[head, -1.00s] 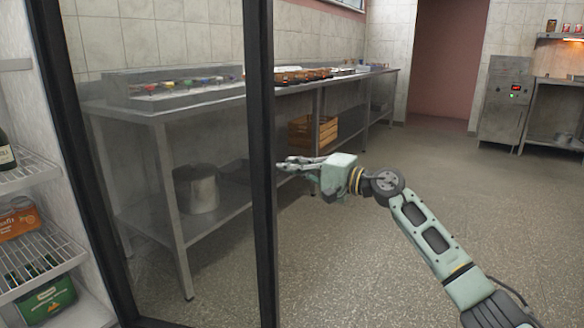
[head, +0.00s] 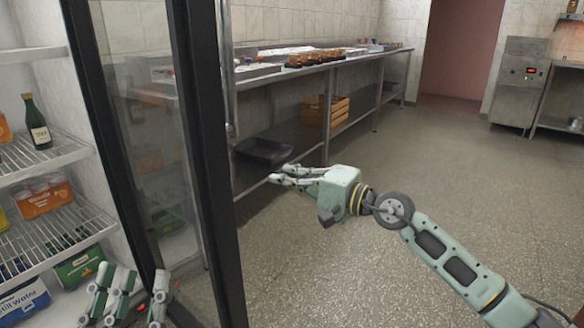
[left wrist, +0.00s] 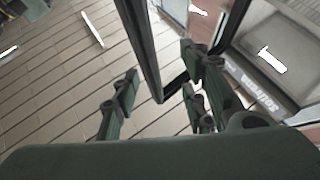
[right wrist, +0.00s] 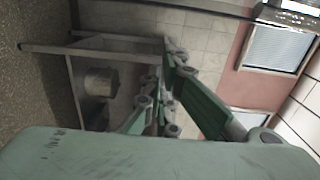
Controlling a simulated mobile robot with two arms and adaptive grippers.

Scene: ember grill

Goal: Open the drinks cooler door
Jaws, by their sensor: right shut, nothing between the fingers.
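The drinks cooler door (head: 205,150) is a glass panel in a dark frame, standing open at a steep angle in the head view. A vertical handle bar (head: 228,70) shows on its far side. Cooler shelves (head: 60,235) are exposed at left. My left gripper (head: 130,285) is low in front of the shelves, on the inner side of the door, with fingers spread. In the left wrist view a dark frame bar (left wrist: 143,50) runs between its fingers; contact cannot be told. My right gripper (head: 290,175) is shut and empty, right of the door; it also fills the right wrist view (right wrist: 160,85).
The shelves hold a green bottle (head: 38,122), an orange pack (head: 45,195) and a blue water pack (head: 22,300). A steel table (head: 290,72) with a wooden crate (head: 325,118) below stands behind the door. The floor (head: 300,265) around my right arm is clear.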

